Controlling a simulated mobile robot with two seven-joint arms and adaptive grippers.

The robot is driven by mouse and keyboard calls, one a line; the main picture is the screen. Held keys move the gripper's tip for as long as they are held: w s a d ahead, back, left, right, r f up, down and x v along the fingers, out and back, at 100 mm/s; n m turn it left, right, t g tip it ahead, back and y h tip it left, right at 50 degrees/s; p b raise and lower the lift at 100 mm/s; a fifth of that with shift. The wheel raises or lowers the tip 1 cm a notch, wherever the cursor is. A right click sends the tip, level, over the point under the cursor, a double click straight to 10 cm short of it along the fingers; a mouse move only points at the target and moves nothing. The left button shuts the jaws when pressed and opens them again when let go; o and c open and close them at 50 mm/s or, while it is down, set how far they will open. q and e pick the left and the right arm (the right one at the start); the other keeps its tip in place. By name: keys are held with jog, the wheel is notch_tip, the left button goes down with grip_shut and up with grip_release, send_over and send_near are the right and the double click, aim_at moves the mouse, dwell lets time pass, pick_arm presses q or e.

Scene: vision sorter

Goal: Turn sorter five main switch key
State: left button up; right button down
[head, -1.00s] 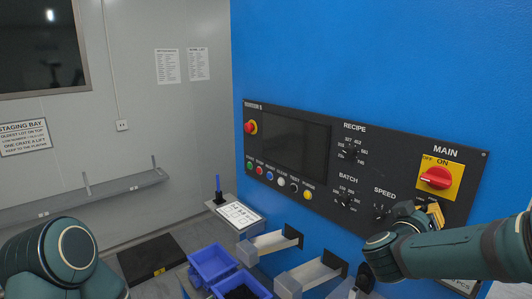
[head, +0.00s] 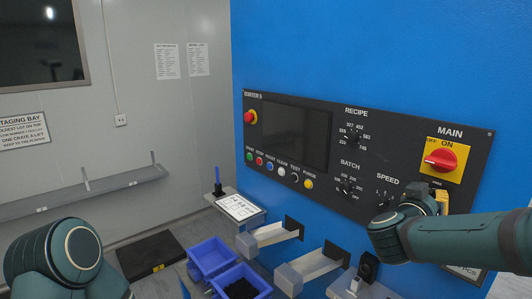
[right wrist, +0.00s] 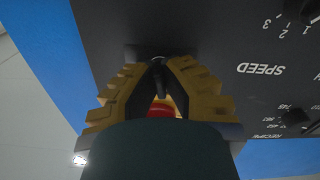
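The red rotary main switch (head: 441,160) sits on a yellow plate marked OFF and ON, at the right end of the sorter's black panel (head: 478,150). My right gripper (head: 443,200) is just below this switch, close to the panel. In the right wrist view, its yellow fingers (right wrist: 158,68) stand close together around a small dark key-like piece (right wrist: 161,82) at the panel. Whether they press on it is not clear. Red and yellow of the main switch show beyond, between the fingers. My left arm shows at lower left; its gripper is out of view.
The SPEED knob (head: 384,199) is just left of my right gripper. A screen (head: 296,134), several coloured buttons and a red stop button (head: 250,117) are farther left. Chutes (head: 312,266) and blue bins (head: 211,258) stick out below the panel.

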jog(key=shift+m+b, duration=1.25)
jog(key=shift+m, duration=0.25)
jog(key=shift+r, duration=0.1)
jog(key=shift+c, duration=0.7)
grip_release()
jog(key=v, duration=0.8)
